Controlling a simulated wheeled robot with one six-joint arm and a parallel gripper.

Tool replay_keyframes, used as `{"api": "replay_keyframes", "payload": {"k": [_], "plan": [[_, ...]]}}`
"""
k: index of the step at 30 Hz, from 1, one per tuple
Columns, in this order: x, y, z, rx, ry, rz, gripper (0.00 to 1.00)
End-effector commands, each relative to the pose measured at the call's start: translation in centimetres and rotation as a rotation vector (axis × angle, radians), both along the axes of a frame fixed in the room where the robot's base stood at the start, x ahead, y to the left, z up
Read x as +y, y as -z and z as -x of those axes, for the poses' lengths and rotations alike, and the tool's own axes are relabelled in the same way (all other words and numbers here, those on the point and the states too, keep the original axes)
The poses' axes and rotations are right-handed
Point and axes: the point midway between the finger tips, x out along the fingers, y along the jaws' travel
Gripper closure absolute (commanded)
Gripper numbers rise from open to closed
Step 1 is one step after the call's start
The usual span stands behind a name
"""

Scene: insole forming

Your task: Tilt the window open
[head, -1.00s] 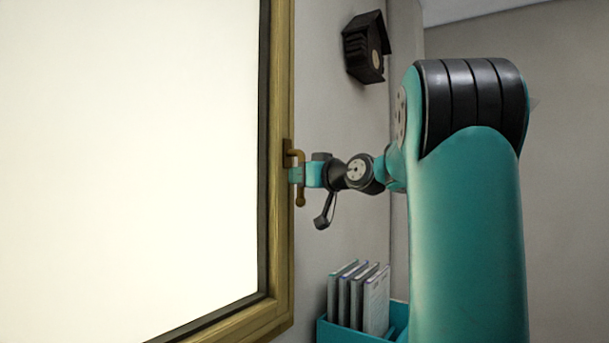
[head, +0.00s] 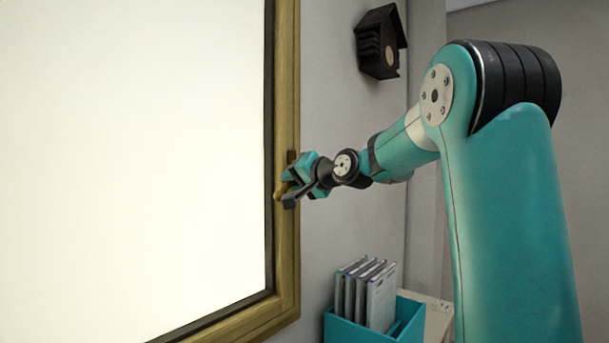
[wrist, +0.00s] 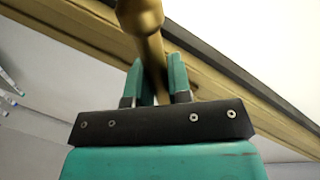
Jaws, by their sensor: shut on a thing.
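The window (head: 130,150) fills the left of the head view, a bright pane in a brass-coloured frame (head: 287,90). Its sash looks flush with the frame. The brass handle (head: 281,194) sits on the right side of the frame and is mostly hidden by my gripper (head: 291,183). In the wrist view the handle (wrist: 140,17) runs between the two teal fingers of my gripper (wrist: 158,75), which are shut on it. The handle's rounded end points toward the wrist camera.
A dark birdhouse-shaped box (head: 380,42) hangs on the wall right of the window. Below, a teal holder (head: 345,330) with several upright books or folders (head: 367,290) stands by a pale surface (head: 437,310). The wall between is clear.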

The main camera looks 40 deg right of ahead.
Motion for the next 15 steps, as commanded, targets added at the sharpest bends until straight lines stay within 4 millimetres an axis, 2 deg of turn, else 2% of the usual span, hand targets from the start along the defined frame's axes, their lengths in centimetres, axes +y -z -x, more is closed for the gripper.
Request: {"api": "replay_keyframes", "payload": {"k": [1,15], "plan": [[0.2,-0.6,0.0,0.008,0.0,-0.043,1.0],[0.9,-2.5,0.1,0.06,0.003,-0.433,1.0]]}}
